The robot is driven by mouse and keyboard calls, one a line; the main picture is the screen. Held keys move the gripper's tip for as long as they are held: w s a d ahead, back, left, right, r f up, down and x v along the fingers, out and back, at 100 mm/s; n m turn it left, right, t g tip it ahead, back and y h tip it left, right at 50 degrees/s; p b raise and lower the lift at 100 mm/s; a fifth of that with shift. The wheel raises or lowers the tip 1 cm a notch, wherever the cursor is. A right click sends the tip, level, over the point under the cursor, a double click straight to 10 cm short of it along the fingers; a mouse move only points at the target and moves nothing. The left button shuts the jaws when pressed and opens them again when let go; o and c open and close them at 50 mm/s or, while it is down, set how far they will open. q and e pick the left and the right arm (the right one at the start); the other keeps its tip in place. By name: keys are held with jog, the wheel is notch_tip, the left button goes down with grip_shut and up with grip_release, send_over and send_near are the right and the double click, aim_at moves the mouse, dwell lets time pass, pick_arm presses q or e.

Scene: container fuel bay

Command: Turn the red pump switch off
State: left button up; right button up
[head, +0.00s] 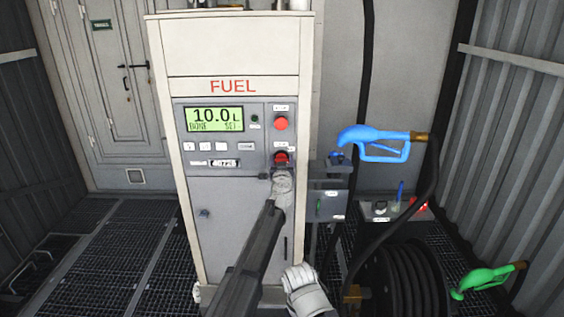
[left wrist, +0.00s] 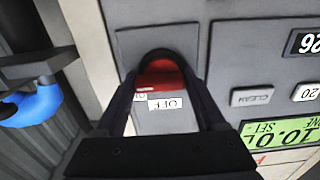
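The red pump switch (head: 281,158) sits in a dark surround on the fuel pump's front panel, below a red round button (head: 281,123). My left gripper (head: 281,172) is right at the switch and covers its lower part. In the left wrist view, which is upside down, the switch (left wrist: 163,76) lies between the two dark fingers of my left gripper (left wrist: 161,88). The fingers are apart, close along both sides of it; I cannot tell whether they press on it. An OFF label (left wrist: 168,103) shows beside the switch. My right gripper (head: 305,288) is low at the front, away from the panel, its fingers unclear.
The pump display (head: 214,119) reads 10.0 L and DONE. A blue nozzle (head: 375,144) hangs right of the pump. A hose reel (head: 400,285) and a green nozzle (head: 485,278) are at lower right. Grated floor (head: 100,255) is clear on the left.

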pick_arm(q)
jog(key=c, duration=0.9)
jog(key=shift+n, duration=0.3)
jog(key=n, duration=0.8)
jog(key=shift+r, duration=0.1)
jog(key=n, duration=0.5)
jog(key=shift+w+n, duration=0.2)
jog(key=shift+n, duration=2)
